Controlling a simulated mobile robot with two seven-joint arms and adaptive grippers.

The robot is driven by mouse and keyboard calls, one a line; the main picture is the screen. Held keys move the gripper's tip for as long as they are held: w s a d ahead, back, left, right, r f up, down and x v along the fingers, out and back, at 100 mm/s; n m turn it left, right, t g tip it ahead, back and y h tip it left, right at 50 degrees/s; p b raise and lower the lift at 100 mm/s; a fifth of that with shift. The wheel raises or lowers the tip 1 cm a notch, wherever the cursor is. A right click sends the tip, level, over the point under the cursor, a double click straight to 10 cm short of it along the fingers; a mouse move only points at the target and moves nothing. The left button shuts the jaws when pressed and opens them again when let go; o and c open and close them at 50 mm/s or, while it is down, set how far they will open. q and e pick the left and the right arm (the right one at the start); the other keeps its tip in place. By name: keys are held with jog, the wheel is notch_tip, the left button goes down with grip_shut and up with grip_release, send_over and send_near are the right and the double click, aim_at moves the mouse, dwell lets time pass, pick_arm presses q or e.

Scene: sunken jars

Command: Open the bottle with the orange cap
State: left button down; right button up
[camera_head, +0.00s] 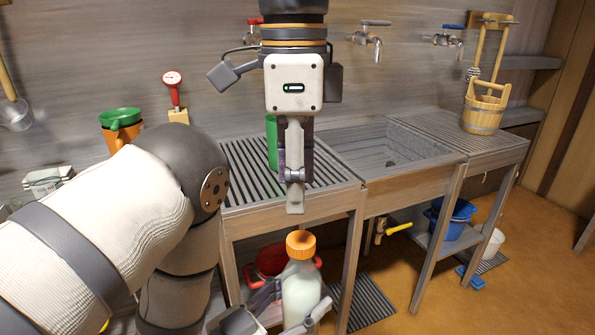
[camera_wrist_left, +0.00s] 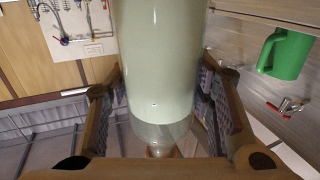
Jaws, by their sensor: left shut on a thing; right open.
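The bottle (camera_head: 300,292) with pale greenish-white contents and an orange cap (camera_head: 300,244) stands roughly upright at the lower middle of the head view. The cap is on it. My left gripper (camera_head: 291,314) is shut around the bottle's body, below the cap. In the left wrist view the bottle (camera_wrist_left: 162,60) fills the middle, between the two fingers (camera_wrist_left: 160,110). My right gripper (camera_head: 295,205) points down above the cap, open and empty, with a visible gap in the picture between its fingertips and the cap. It is seen side-on, so its opening is hard to see.
A slatted wooden counter (camera_head: 335,178) with a sink (camera_head: 400,150) stands behind. A green object (camera_head: 271,143) on it is partly hidden by my right gripper. A red pot (camera_head: 270,262) sits below, behind the bottle. A wooden bucket (camera_head: 483,112) is at right. Floor at right is largely clear.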

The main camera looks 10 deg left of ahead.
aim_at(297, 237)
notch_tip(297, 237, down, 8)
jog(key=shift+r, duration=0.2)
grip_shut()
jog(key=n, duration=0.3)
jog(key=shift+w, duration=0.1)
jog(key=shift+d, duration=0.1)
jog(key=shift+o, duration=0.3)
grip_release()
jog(key=shift+r, duration=0.15)
